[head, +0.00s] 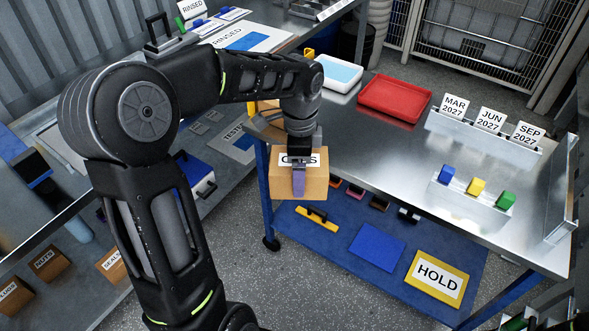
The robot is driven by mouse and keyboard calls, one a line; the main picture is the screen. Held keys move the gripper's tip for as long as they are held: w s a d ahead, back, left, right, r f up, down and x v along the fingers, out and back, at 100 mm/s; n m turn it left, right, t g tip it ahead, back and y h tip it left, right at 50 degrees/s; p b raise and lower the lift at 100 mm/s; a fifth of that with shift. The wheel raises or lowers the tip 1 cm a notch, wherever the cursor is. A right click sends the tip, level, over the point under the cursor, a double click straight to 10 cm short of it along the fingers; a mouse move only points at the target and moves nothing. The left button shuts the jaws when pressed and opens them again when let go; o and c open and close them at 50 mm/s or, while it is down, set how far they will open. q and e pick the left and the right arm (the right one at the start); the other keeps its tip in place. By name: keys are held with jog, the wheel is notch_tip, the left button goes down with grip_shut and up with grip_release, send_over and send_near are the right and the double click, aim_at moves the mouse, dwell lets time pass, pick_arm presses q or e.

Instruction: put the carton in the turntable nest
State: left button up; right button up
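The brown carton (285,187) has a white label, partly covered, on its near face. My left gripper (298,178) is above it, with one finger down over the label and the near face. The other finger is hidden. The gripper appears shut on the carton, which is held in the air at the left end of the metal table. I cannot make out the turntable nest; a yellow-orange piece (264,106) shows only partly behind my wrist. My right gripper is not in view.
The metal table (390,150) bears a red tray (395,98), a light-blue tray (338,74), a date-card rack (482,128) and a rack with coloured blocks (472,200). A blue lower shelf (345,255) holds a HOLD sign (437,277). Several small cartons stand at lower left.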

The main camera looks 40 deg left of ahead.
pick_arm(q)
jog(key=shift+w+d+f+n, duration=0.15)
jog(key=shift+f+n, duration=0.15)
jog(key=shift+n, duration=0.3)
jog(key=shift+w+d+f+n, duration=0.1)
jog(key=shift+f+n, duration=0.2)
jog(key=shift+n, duration=0.3)
jog(key=w+d+f+n, duration=0.2)
jog(key=d+f+n, duration=0.7)
jog(key=f, duration=0.8)
jog(key=d, duration=0.3)
jog(key=shift+w, duration=0.2)
